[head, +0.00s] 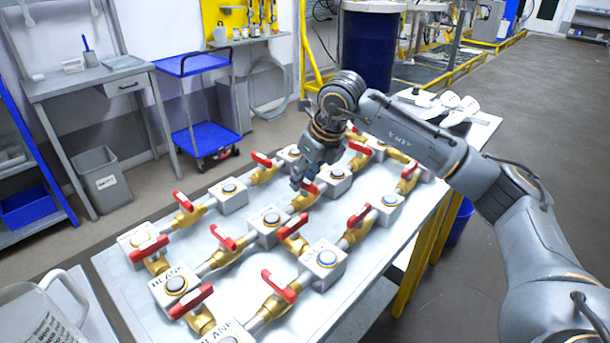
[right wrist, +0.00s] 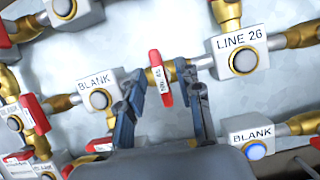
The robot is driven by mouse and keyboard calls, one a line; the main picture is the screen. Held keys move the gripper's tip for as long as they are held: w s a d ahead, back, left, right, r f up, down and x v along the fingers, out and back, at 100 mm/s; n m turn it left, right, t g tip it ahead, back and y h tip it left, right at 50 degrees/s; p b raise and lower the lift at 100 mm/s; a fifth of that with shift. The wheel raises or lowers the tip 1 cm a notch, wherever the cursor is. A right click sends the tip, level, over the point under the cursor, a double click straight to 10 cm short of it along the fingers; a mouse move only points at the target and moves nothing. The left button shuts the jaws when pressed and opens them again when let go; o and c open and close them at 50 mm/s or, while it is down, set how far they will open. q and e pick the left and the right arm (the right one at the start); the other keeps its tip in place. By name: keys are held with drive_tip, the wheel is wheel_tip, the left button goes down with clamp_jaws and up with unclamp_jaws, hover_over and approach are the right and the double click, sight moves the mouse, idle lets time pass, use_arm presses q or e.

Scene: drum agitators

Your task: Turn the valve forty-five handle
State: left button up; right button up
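A red valve handle (right wrist: 160,78) with a small, hard-to-read label sits on a brass valve between a block marked BLANK (right wrist: 97,95) and a block marked LINE 26 (right wrist: 243,58). My right gripper (right wrist: 165,88) is open, with one finger on each side of this handle and visible gaps to it. In the head view my right gripper (head: 306,182) is low over the middle of the valve board, above a brass valve (head: 304,202), and largely hides its handle. My left gripper is not in view.
Several other red-handled valves, such as one at the front (head: 278,287), surround the gripper closely on the white table (head: 255,325). A clear jug (head: 40,315) stands at the lower left. White items (head: 450,106) lie at the table's far right end.

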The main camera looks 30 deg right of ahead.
drive_tip(key=v, duration=1.2)
